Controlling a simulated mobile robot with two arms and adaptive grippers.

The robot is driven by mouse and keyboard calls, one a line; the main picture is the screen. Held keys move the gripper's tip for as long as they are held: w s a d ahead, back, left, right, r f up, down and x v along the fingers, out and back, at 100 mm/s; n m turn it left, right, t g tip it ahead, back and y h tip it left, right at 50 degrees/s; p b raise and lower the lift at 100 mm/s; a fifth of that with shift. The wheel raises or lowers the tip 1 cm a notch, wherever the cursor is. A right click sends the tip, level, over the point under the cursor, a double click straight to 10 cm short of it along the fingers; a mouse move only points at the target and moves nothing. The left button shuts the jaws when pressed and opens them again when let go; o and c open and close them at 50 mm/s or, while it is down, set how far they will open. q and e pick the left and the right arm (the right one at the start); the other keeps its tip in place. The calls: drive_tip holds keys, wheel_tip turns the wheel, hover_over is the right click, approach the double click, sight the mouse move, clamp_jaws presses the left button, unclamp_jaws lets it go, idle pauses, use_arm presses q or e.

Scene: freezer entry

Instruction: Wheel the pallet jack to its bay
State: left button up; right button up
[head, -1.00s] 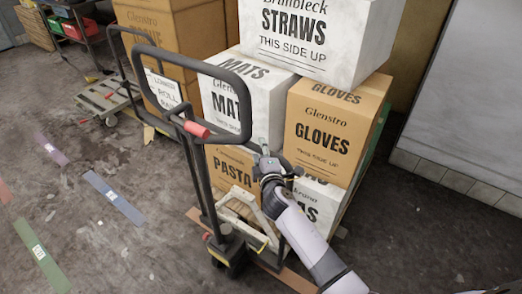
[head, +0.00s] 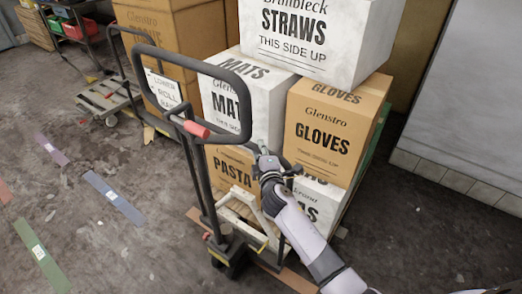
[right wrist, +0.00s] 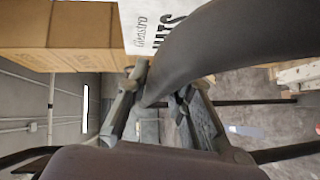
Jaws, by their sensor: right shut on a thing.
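The pallet jack (head: 207,195) stands upright in the middle of the head view, with a dark looped handle (head: 246,100) and a red lever (head: 196,129). Its lower part is beside a loaded pallet, with the forks mostly hidden by boxes. My right gripper (head: 262,157) is at the lower right corner of the loop. In the right wrist view, the dark handle tube (right wrist: 205,45) passes between the fingers of my right gripper (right wrist: 155,100), which is shut on it. My left gripper is out of view. I cannot tell which floor marking is the bay.
White and orange boxes (head: 330,130) are stacked behind the jack. A grey wall (head: 465,100) is at the right. A low trolley (head: 103,96) and a shelf with crates (head: 75,28) stand at the back left. Labelled tape strips (head: 113,198) mark the open floor at the left.

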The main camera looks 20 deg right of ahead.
sight(282, 157)
clamp_jaws()
drive_tip(key=w+d, duration=0.2)
drive_tip(key=d, duration=0.1)
drive_tip(key=shift+w+d+r, duration=0.1)
drive_tip(key=shift+w+d, duration=0.1)
drive_tip(key=shift+w, duration=0.2)
drive_tip(key=o, duration=0.6)
unclamp_jaws()
drive_tip(key=shift+c, duration=0.2)
drive_tip(key=o, duration=0.4)
drive_tip(key=shift+s+a+r, duration=0.1)
drive_tip(key=shift+s, duration=0.3)
drive_tip(key=s+a+r, duration=0.1)
drive_tip(key=s, duration=1)
drive_tip(key=shift+s+a, duration=0.25)
drive_tip(key=shift+a+r, duration=0.1)
